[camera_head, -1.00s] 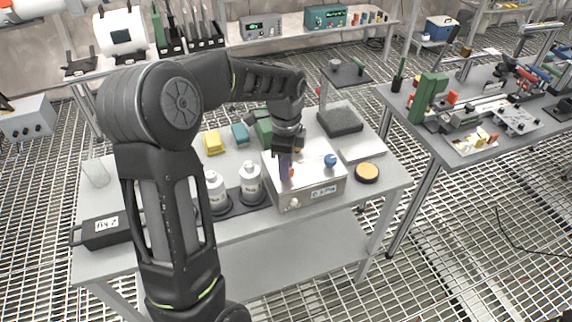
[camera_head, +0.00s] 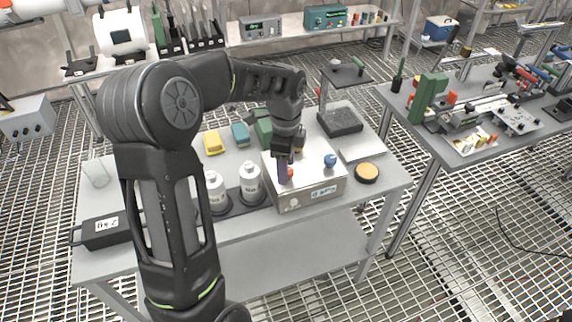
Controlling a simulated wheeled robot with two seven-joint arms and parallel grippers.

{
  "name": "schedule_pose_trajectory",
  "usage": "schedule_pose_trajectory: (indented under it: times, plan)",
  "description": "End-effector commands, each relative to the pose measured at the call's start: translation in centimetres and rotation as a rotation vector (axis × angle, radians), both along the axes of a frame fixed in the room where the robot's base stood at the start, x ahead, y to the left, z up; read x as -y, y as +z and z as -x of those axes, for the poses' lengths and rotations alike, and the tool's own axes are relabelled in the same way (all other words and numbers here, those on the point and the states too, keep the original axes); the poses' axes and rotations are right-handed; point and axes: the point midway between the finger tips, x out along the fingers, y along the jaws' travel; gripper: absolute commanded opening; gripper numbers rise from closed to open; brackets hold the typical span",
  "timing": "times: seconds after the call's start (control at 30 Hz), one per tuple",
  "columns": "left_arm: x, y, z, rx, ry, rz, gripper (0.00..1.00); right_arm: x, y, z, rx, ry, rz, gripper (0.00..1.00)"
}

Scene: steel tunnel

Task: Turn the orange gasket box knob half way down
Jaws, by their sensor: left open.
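The gasket box (camera_head: 270,192) is a light metal box with a label on its front, standing on the grey table. An orange-red knob (camera_head: 290,173) shows on its top, partly hidden by my gripper. A blue knob (camera_head: 330,160) sits on the box top to the right. My left gripper (camera_head: 284,176) points down at the orange knob, with its fingers open around or beside it; I cannot tell which. My right gripper is not in view.
Two white bottles (camera_head: 250,179) stand left of the box. A black 2 kg block (camera_head: 101,233) is at the table's left front. A yellow-topped round disc (camera_head: 367,172) lies right of the box. Behind are yellow (camera_head: 213,143) and teal blocks (camera_head: 240,134) and a dark stand (camera_head: 341,122).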

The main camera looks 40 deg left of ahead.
Motion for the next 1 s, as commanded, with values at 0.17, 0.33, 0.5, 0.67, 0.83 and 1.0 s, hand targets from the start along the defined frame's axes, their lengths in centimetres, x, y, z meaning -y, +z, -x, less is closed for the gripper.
schedule_pose_trajectory:
  times: [0.17,0.33,0.5,0.67,0.83,1.0]
  plan:
    - [0.0,0.4,0.0,0.000,0.000,0.000,0.54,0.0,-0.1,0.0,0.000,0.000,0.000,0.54]
    - [0.0,2.3,-0.1,0.004,0.000,-0.001,0.54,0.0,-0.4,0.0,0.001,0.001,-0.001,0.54]
    - [0.0,5.1,-0.1,0.004,0.000,-0.001,0.54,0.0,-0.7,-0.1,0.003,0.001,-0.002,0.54]
    - [0.0,7.2,-0.1,0.002,0.000,-0.001,0.54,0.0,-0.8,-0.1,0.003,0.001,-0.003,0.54]
    - [0.0,7.8,0.0,-0.001,-0.001,0.000,0.54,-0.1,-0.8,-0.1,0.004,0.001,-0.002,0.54]
    - [0.0,7.8,0.0,-0.001,0.000,0.000,0.54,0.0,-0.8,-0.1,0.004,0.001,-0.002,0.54]
